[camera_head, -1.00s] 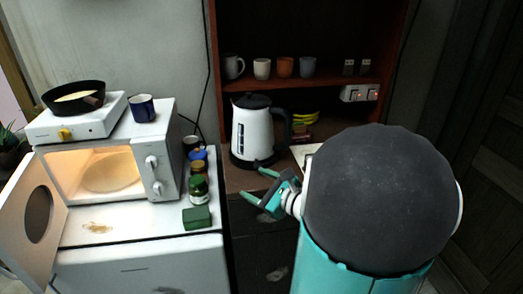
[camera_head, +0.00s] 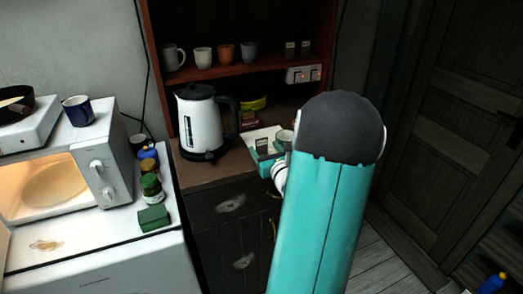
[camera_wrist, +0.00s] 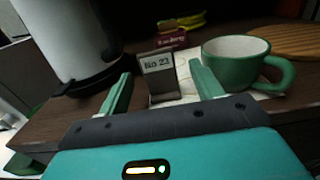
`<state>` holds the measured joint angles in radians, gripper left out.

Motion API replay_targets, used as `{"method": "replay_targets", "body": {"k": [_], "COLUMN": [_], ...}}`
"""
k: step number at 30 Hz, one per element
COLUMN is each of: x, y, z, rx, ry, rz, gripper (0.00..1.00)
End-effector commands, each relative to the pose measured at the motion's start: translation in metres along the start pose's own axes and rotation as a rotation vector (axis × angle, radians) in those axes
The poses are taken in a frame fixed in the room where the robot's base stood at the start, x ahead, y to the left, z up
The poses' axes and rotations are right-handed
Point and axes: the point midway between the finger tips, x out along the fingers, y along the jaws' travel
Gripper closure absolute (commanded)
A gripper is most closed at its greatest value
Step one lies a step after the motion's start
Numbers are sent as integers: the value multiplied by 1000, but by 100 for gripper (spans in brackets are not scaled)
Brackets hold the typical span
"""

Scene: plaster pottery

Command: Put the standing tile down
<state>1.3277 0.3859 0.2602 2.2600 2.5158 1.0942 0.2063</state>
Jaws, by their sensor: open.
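A dark tile (camera_wrist: 162,86) with a pale label reading "No 23" stands upright on a pale sheet (camera_wrist: 274,92) on the brown counter. In the wrist view it shows between the two teal fingers of my gripper (camera_wrist: 161,74), which are apart with one on each side of it. I cannot tell whether either finger touches it. In the head view the tile (camera_head: 262,144) is small, just beyond my gripper (camera_head: 268,166), which my arm partly hides.
A green mug (camera_wrist: 235,62) with a white inside stands close to the right finger. A white kettle (camera_head: 200,120) stands left of the tile. A red box (camera_wrist: 166,40) and yellow items (camera_wrist: 180,24) lie behind it. A wooden board (camera_wrist: 292,40) is at right.

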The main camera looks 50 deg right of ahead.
Motion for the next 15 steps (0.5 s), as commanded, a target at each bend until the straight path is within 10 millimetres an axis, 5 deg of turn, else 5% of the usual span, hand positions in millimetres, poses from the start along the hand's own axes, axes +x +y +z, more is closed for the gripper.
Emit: {"method": "replay_targets", "body": {"k": [9,15], "x": [42,52], "y": [2,1], "z": [1,1], "rx": [1,0], "ry": [-1,1], "rz": [2,1], "gripper": [35,35]}}
